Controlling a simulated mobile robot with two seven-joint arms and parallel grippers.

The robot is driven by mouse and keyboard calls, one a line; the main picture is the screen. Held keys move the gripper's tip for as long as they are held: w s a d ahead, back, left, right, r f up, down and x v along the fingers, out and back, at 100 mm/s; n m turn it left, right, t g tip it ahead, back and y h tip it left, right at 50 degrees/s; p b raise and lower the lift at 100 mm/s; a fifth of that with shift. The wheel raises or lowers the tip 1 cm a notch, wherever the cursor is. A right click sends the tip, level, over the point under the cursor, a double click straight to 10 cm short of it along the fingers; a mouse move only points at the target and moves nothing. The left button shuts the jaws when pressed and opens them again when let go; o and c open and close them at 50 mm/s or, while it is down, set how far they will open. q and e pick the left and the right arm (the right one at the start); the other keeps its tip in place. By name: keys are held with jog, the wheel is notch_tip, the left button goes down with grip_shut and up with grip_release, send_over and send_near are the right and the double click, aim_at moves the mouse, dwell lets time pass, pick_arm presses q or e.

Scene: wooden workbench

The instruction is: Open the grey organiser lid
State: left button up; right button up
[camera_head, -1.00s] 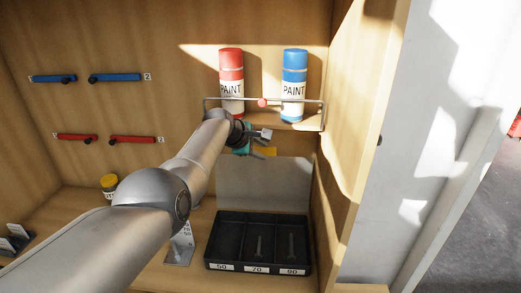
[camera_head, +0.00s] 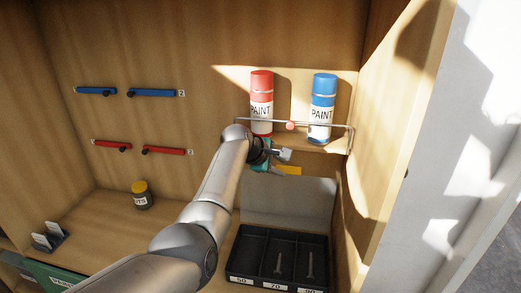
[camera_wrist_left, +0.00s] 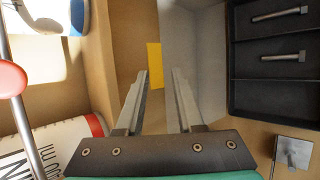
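The black organiser tray (camera_head: 232,262) stands at the lower right of the bench, its compartments exposed and labelled 50, 70 and 90. Its grey lid (camera_head: 300,203) stands raised behind it against the back wall. In the left wrist view the lid (camera_wrist_left: 200,50) lies beyond the fingers and the tray (camera_wrist_left: 268,85) is at the right. My left gripper (camera_head: 284,155) is above the lid, just below the paint shelf. Its fingers (camera_wrist_left: 160,85) are apart with nothing between them. My right gripper is out of view.
A red paint can (camera_head: 261,88) and a blue one (camera_head: 323,90) stand on a shelf behind a wire rail (camera_head: 335,125). A yellow strip (camera_head: 289,170) is below the shelf. A yellow-capped jar (camera_head: 141,195) stands left. Blue (camera_head: 152,93) and red (camera_head: 163,150) handles are on the wall.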

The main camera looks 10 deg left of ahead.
pick_arm(q)
jog(key=v, duration=1.1)
dwell(0.3)
